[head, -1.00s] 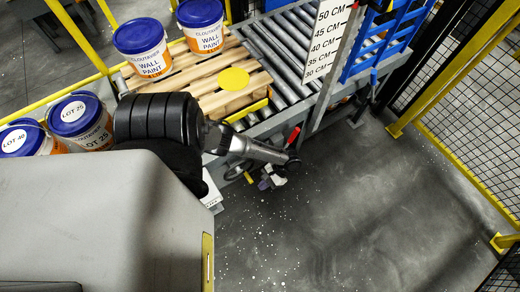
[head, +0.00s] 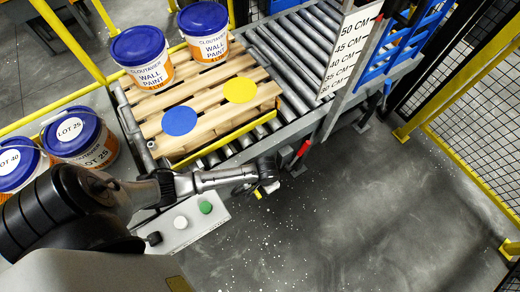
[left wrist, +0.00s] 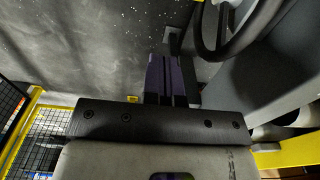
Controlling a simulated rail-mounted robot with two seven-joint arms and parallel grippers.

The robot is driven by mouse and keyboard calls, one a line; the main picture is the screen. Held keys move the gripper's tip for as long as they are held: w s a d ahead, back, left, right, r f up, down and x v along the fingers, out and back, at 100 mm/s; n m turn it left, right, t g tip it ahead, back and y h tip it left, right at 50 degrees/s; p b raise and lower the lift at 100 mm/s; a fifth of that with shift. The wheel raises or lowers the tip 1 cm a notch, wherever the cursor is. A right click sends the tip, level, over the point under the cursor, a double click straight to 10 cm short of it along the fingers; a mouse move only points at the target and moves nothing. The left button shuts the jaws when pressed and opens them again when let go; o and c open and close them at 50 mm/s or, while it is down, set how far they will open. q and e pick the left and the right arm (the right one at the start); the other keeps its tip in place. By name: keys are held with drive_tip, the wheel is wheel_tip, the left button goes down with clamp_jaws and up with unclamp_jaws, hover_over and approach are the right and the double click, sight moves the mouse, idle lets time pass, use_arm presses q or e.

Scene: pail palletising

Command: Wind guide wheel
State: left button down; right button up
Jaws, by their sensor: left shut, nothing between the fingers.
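A dark ring, which looks like the guide wheel (left wrist: 222,52), shows at the upper right of the left wrist view, cut off by the top edge. My left gripper (left wrist: 172,75) is shut and empty, with its dark fingers beside the ring; I cannot tell whether they touch it. The wheel is hard to make out there, largely hidden by the arm. A height scale (head: 350,50) marked in centimetres stands at the upper right. My right gripper is not in view.
A wooden pallet (head: 205,98) with blue and yellow discs and two wall paint pails (head: 140,55) sits on the roller conveyor (head: 290,50). Lot-marked pails (head: 83,140) stand at left. A button box (head: 185,225) is near my arm. The floor at right is clear, bounded by mesh fencing.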

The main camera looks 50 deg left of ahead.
use_arm(q)
drive_tip(key=shift+s+a+f+b, duration=0.1)
drive_tip(key=shift+s+f+b, duration=0.45)
drive_tip(key=shift+f, duration=1.35)
drive_tip(key=shift+s+f+b, duration=0.1)
drive_tip(key=shift+f+b, duration=0.8)
drive_tip(key=shift+f, duration=1.05)
drive_tip(key=shift+s+a+f+b, duration=0.1)
drive_tip(key=shift+s+f+b, duration=0.45)
drive_tip(key=shift+f, duration=1.35)
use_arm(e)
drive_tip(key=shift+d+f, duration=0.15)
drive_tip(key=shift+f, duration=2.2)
use_arm(q)
drive_tip(key=shift+w, duration=0.2)
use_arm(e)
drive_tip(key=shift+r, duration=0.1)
